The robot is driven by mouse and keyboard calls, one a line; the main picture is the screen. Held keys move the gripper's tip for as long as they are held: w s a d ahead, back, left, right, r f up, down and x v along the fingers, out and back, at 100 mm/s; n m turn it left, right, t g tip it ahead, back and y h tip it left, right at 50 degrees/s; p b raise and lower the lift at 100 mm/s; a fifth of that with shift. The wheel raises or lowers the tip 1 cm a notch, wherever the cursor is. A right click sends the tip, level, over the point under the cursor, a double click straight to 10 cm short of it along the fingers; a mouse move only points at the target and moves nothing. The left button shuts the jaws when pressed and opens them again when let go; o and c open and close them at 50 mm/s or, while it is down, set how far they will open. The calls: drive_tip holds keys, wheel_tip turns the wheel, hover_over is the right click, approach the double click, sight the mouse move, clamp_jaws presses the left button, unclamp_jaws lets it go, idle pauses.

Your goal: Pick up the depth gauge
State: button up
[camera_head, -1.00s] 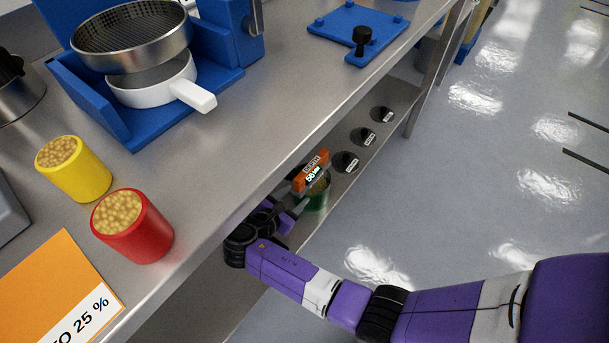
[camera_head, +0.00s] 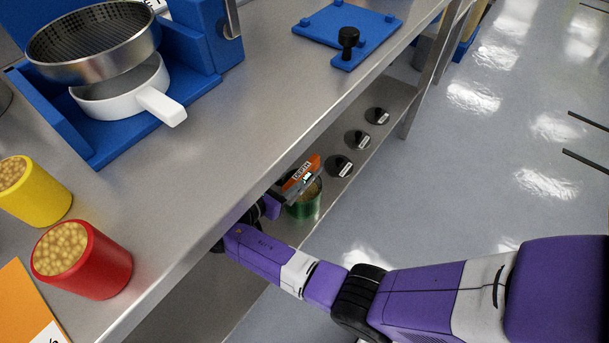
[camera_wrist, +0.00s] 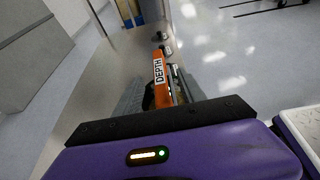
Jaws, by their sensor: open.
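The depth gauge (camera_head: 309,167) is orange with a pale label and shows under the table's edge, by a green container on the lower shelf. In the head view my gripper (camera_head: 287,194) is partly hidden by the table and covers the lower part of the gauge. The gauge's lower end is hidden.
The green container (camera_head: 304,208) stands on the lower shelf (camera_head: 352,188), with several black round items (camera_head: 340,166) along it. The steel tabletop (camera_head: 225,150) overhangs my gripper. Red (camera_head: 98,268) and yellow (camera_head: 40,195) cups stand above.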

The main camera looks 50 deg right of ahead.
sight(300, 172)
drive_tip(key=b+x, duration=0.1)
drive_tip(key=x, duration=0.2)
drive_tip(key=b+x, duration=0.1)
drive_tip(key=x, duration=0.2)
drive_tip(key=shift+w+f, duration=0.1)
drive_tip(key=shift+f, duration=0.35)
drive_tip(key=shift+d, duration=0.65)
drive_tip(key=shift+c, duration=0.5)
clamp_jaws()
